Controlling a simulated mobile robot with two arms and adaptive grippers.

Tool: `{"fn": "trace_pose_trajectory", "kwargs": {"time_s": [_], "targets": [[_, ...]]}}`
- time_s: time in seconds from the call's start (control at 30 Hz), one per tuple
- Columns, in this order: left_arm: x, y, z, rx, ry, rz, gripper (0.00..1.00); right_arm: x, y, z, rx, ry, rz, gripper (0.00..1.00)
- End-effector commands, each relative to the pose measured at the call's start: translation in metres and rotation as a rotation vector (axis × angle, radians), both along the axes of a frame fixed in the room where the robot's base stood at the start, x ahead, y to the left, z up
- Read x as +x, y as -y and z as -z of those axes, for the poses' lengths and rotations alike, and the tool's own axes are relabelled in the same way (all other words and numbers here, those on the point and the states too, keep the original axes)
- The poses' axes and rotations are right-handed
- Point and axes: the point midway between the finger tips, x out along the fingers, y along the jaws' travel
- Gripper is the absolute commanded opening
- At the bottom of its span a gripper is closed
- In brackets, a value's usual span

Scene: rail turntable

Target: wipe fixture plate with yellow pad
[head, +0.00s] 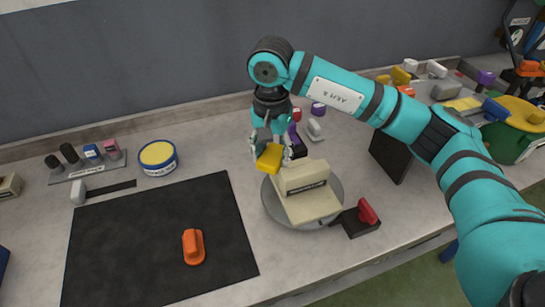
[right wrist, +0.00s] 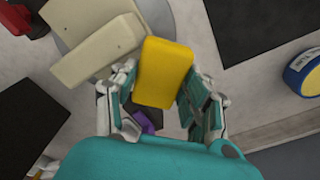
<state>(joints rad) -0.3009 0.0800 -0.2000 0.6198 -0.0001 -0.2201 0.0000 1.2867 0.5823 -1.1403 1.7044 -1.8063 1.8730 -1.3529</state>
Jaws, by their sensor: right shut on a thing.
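A yellow pad (head: 269,158) is held between the fingers of my right gripper (head: 270,145), in the air at the back left edge of a round grey turntable (head: 333,180). The pad also shows in the right wrist view (right wrist: 164,72), with a finger of the gripper (right wrist: 163,98) on each side. A cream fixture (head: 306,185) with an upright block and a flat plate (head: 313,205) stands on the turntable; it also shows in the right wrist view (right wrist: 103,45). The pad looks apart from the plate. My left gripper is not in view.
A black mat (head: 150,240) with an orange block (head: 193,246) lies at left. A blue tin (head: 158,158) with a yellow top stands behind it. A red-handled clamp (head: 366,213) sits right of the turntable, near a dark upright panel (head: 392,155). Several small items crowd the back right.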

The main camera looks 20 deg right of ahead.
Motion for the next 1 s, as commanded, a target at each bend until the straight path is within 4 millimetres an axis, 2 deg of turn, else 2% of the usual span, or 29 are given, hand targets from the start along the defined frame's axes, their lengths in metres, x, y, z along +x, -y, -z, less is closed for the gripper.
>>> {"fn": "trace_pose_trajectory", "kwargs": {"time_s": [0.1,0.47,0.83,1.0], "targets": [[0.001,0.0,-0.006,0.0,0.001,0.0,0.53,0.001,0.0,-0.014,0.0,0.003,0.001,0.0],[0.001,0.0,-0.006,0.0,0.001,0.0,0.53,0.0,0.0,-0.016,0.0,0.001,0.001,0.0],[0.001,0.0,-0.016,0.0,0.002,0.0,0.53,0.001,0.0,-0.044,0.0,0.003,0.001,0.0],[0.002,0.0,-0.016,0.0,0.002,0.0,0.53,0.0,0.0,-0.046,0.0,0.001,0.001,0.0]]}}
